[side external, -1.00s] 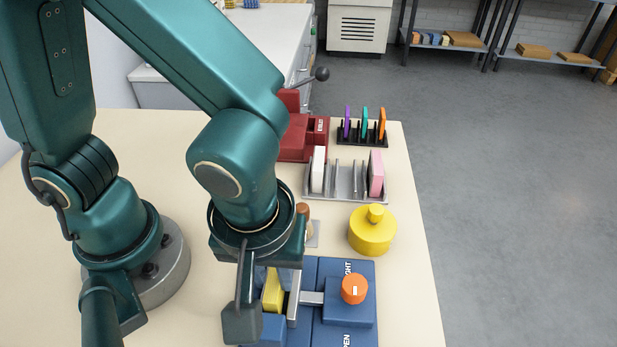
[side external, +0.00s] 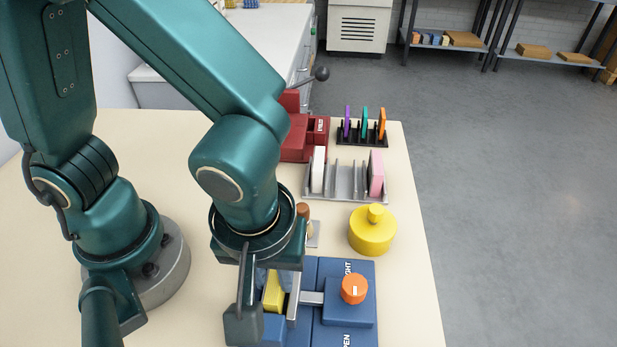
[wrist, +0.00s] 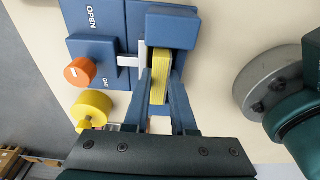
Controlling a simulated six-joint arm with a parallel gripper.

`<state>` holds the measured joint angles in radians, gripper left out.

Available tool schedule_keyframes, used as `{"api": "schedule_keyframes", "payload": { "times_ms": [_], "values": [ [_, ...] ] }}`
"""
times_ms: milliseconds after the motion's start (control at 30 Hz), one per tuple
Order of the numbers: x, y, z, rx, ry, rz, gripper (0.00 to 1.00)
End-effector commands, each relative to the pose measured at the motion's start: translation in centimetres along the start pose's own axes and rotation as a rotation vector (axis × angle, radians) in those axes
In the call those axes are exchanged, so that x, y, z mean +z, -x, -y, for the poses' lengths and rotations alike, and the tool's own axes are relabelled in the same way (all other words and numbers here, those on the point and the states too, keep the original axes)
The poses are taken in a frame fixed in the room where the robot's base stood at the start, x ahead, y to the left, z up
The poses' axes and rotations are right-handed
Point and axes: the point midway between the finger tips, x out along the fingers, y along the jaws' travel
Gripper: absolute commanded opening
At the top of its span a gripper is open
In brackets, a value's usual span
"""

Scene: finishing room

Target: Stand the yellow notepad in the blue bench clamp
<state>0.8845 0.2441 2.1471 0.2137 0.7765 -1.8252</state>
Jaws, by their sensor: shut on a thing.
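The yellow notepad (side external: 274,291) stands on edge in the gap of the blue bench clamp (side external: 346,318), between its fixed blue block and the grey sliding jaw plate. It also shows in the wrist view (wrist: 160,92). My gripper (wrist: 160,88) is shut on the notepad, a finger on each side. In the side view my gripper hides part of the notepad and the clamp's left side. The clamp's orange knob (side external: 354,289) sits on the blue housing to the right. I cannot tell whether the jaw plate touches the notepad.
A yellow lidded pot (side external: 372,232) stands behind the clamp. Farther back are a grey rack (side external: 346,197) with white and pink pads, a black rack (side external: 362,140) with several coloured pieces, and a red vise (side external: 300,137). The table's right edge is close to the clamp.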

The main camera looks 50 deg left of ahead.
Motion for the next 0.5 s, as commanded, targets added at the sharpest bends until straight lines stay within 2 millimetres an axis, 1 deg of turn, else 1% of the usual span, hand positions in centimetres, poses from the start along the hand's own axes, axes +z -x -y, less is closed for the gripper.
{"api": "schedule_keyframes", "payload": {
  "times_ms": [400, 433, 467, 500],
  "values": [
    [0.11, -0.82, 0.02, -0.002, -0.001, -0.001, 0.0],
    [0.1, -0.81, 0.01, -0.001, -0.001, -0.001, 0.32],
    [0.1, -0.8, 0.01, -0.001, -0.001, -0.001, 0.36],
    [0.1, -0.8, 0.01, -0.001, -0.001, -0.001, 0.36]
  ]
}}
